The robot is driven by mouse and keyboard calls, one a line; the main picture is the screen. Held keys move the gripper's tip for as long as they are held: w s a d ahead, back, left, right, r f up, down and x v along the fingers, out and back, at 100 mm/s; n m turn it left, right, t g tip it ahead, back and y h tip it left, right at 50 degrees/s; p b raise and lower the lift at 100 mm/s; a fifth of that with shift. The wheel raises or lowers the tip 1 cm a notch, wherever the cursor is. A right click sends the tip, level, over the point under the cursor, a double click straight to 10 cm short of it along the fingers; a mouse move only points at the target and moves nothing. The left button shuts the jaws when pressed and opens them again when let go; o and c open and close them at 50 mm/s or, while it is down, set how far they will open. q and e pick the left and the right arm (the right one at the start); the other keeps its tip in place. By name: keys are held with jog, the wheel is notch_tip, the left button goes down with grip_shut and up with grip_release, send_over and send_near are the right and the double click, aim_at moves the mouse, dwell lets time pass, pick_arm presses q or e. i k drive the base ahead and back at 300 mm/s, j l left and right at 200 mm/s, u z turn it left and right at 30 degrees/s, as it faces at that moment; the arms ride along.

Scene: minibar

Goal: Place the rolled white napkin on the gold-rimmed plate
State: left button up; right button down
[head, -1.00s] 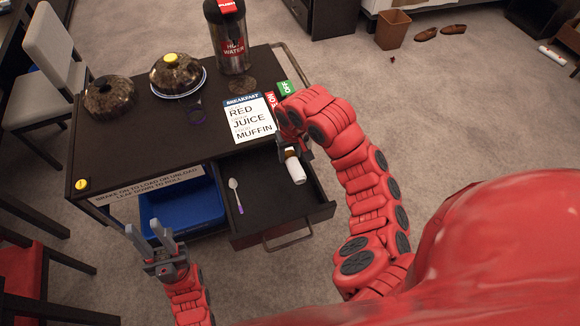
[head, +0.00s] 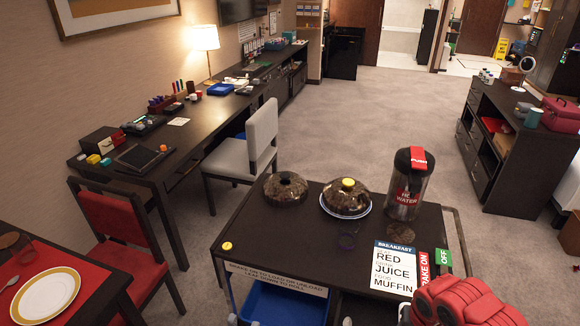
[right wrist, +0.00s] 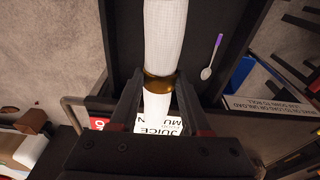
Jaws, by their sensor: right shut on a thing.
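The rolled white napkin (right wrist: 164,32) has a gold-brown ring around it and shows in the right wrist view. My right gripper (right wrist: 158,102) is shut on it near the ring, above the dark open drawer. In the head view the napkin is out of sight, and only the red right arm shows at the bottom right. The gold-rimmed plate (head: 45,296) lies on a red placemat at the bottom left of the head view, with its face bare.
The dark cart (head: 300,235) carries two domed dishes, a hot water dispenser (head: 408,185) and a breakfast sign (head: 394,268). A spoon (right wrist: 211,57) lies in the drawer. A red chair (head: 115,235) stands between the cart and the plate's table. Carpet is clear beyond the cart.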

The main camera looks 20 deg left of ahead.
aim_at(48, 295)
jog(key=u, duration=0.5)
jog(key=j+u, duration=0.1)
jog(key=u, duration=0.9)
jog(key=i+u, duration=0.1)
jog(key=u, duration=0.4)
jog(key=i+j+u, duration=0.15)
jog(key=i+j, duration=0.25)
jog(key=i+j+u, duration=0.1)
jog(key=i+j, duration=0.2)
jog(key=i, duration=0.35)
